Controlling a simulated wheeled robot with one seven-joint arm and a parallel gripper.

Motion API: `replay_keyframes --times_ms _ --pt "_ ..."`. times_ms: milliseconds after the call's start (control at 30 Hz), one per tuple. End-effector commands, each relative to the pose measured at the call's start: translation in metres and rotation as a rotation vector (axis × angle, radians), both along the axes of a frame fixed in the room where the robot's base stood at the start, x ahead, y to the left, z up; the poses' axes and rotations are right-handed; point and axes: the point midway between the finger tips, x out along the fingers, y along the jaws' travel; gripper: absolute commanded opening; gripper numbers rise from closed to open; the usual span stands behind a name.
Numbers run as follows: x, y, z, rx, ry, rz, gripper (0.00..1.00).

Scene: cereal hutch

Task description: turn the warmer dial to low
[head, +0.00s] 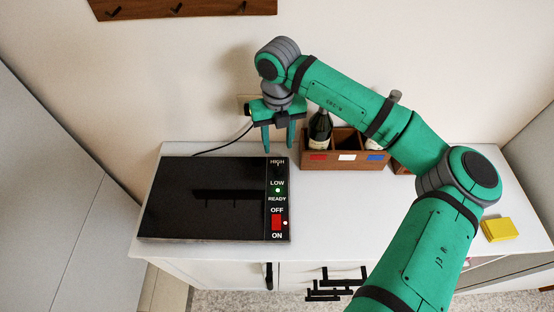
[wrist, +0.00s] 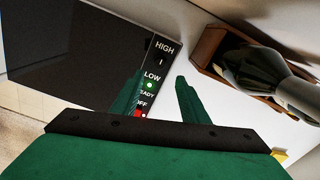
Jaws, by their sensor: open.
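The warmer (head: 200,200) is a flat black plate on the white counter, with a control strip on its right side. The strip reads HIGH, LOW, READY, OFF and ON. The dark dial, with a small pale mark, shows between HIGH and LOW in the wrist view (wrist: 160,62); its exact setting is hard to tell. A green light (head: 278,190) glows between LOW and READY. My gripper (head: 278,149) is open and empty, pointing down above the strip's back end by HIGH. In the wrist view its fingers (wrist: 160,78) stand apart on either side of the strip, not touching the dial.
A red switch (head: 276,222) with a lit red dot sits between OFF and ON. A wooden box (head: 318,160) with bottles stands right of the warmer, close to my gripper. A black cord (head: 220,147) runs to the wall behind.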

Motion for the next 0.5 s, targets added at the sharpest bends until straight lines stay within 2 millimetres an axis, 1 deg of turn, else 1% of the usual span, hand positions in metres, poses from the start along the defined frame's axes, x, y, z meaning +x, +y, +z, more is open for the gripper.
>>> replay_keyframes --times_ms 167,500 --pt "-0.001 -0.002 -0.019 0.000 0.004 -0.003 0.41" --pt "-0.001 -0.002 -0.077 0.003 0.004 -0.005 0.41"
